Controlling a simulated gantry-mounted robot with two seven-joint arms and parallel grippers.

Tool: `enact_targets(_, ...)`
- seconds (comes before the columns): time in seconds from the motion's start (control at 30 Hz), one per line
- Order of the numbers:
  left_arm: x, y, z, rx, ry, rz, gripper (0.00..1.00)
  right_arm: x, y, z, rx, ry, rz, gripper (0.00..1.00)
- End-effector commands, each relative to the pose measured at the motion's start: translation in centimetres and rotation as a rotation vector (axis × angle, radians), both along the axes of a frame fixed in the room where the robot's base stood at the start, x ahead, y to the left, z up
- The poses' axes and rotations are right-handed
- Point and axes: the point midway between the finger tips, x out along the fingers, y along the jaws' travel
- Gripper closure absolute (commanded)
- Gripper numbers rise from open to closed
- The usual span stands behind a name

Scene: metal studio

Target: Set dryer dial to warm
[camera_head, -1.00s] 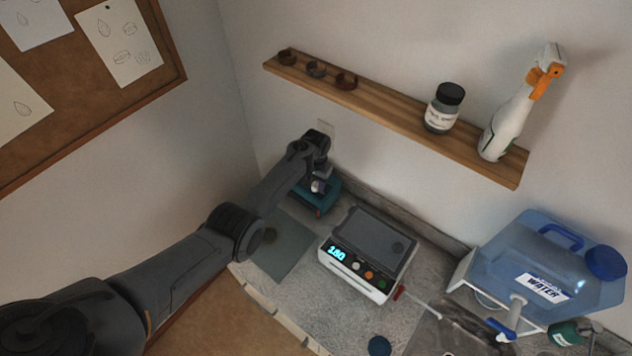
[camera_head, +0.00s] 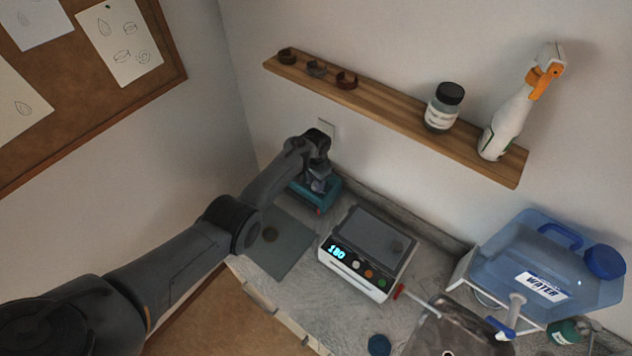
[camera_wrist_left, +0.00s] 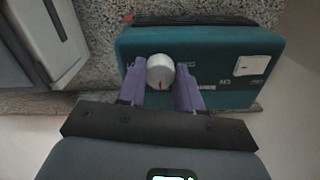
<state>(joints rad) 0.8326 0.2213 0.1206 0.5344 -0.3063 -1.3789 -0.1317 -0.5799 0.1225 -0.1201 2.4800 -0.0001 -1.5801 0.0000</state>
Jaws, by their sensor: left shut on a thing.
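The dryer is a teal box (camera_head: 328,193) at the back left of the bench, against the wall. In the left wrist view its teal panel (camera_wrist_left: 230,55) carries a round pale dial (camera_wrist_left: 160,70) with a small red mark on its lower side. Small white letters stand on both sides of the dial, too blurred to read surely. A white switch (camera_wrist_left: 252,65) sits at the panel's right. My left gripper (camera_head: 318,185) is at the dryer, its purple fingers (camera_wrist_left: 161,80) shut on either side of the dial. My right gripper is not in view.
A white device with a lit display (camera_head: 352,268) stands right of the dryer. A grey-green mat (camera_head: 285,258) lies in front. A blue water jug (camera_head: 545,262) stands far right. A wooden shelf (camera_head: 400,118) is above the bench.

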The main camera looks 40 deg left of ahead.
Motion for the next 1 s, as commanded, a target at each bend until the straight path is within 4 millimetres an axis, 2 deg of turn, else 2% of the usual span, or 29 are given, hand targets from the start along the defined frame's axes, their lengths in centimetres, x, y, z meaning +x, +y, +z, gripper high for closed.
enact_targets(0.13,0.0,0.0,-0.1,0.000,-0.001,0.002,0.96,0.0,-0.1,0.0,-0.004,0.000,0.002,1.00)
enact_targets(0.17,0.0,0.0,-0.1,0.000,-0.001,0.002,0.64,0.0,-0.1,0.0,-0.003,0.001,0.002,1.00)
enact_targets(0.3,0.0,0.0,-0.1,0.000,-0.001,0.002,0.42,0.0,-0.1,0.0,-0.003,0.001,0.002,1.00)
enact_targets(0.33,0.0,0.0,-0.1,0.000,-0.001,0.002,0.40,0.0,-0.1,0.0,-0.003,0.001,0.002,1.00)
enact_targets(0.73,0.1,0.0,0.6,0.000,-0.002,0.002,0.40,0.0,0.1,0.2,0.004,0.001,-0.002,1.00)
enact_targets(0.87,0.1,0.0,2.1,-0.001,-0.003,0.003,0.40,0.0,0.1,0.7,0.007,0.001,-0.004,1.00)
enact_targets(1.0,0.1,-0.1,4.4,-0.001,-0.005,0.002,0.40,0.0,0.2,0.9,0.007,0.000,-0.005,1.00)
